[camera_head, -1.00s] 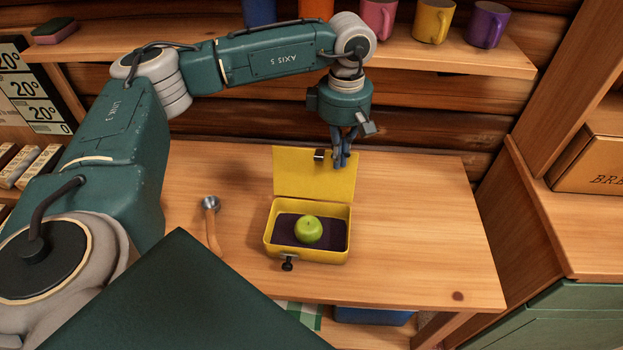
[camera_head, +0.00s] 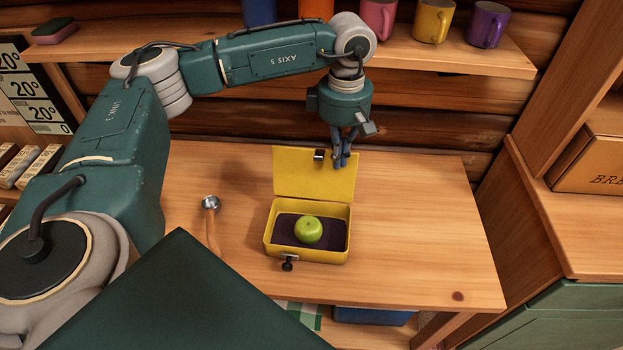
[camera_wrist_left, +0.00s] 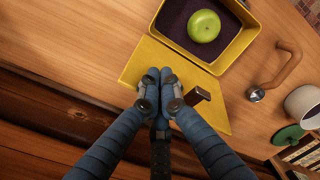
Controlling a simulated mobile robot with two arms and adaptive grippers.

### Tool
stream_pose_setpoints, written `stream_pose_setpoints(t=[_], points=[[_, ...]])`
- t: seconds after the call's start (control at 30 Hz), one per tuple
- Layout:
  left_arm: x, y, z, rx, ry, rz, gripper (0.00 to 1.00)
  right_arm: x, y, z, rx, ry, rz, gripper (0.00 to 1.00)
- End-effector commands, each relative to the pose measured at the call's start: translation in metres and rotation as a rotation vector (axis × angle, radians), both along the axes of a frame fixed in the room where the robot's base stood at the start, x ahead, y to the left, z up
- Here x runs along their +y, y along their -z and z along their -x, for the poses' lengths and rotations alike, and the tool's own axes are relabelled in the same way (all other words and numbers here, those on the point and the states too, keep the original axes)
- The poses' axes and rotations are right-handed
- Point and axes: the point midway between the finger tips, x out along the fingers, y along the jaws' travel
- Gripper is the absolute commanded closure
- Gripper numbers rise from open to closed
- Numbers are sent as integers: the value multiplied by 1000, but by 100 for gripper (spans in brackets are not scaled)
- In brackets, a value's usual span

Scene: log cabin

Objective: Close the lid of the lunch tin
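The yellow lunch tin (camera_head: 340,250) stands on the wooden table with its lid (camera_head: 300,173) open, tilted up and back. A green apple (camera_head: 308,229) sits on the tin's dark lining. My left gripper (camera_head: 341,160) is at the lid's upper edge, right of the lid's dark latch piece (camera_head: 319,155). In the left wrist view, my left gripper's fingertips (camera_wrist_left: 160,75) are together over the lid (camera_wrist_left: 143,64), with nothing visible between them. I cannot tell whether they touch the lid. The tin (camera_wrist_left: 233,52) and apple (camera_wrist_left: 204,26) show beyond it. My right gripper is not in view.
A ladle-like tool (camera_head: 211,205) with a wooden handle lies left of the tin. A shelf with several mugs, including a yellow one (camera_head: 433,20), runs above the back of the table. The table's right part (camera_head: 420,220) is clear.

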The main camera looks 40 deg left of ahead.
Motion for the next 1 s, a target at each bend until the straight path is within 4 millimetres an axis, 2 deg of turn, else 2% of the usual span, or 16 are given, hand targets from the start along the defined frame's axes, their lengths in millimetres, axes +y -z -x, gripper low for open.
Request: stream_pose_setpoints(t=[0.17, 1.0], points=[[0, 0, 1, 0, 0, 0, 100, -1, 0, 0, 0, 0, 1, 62], [-13, 0, 41, 0, 2, 0, 100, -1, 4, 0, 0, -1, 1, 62]])
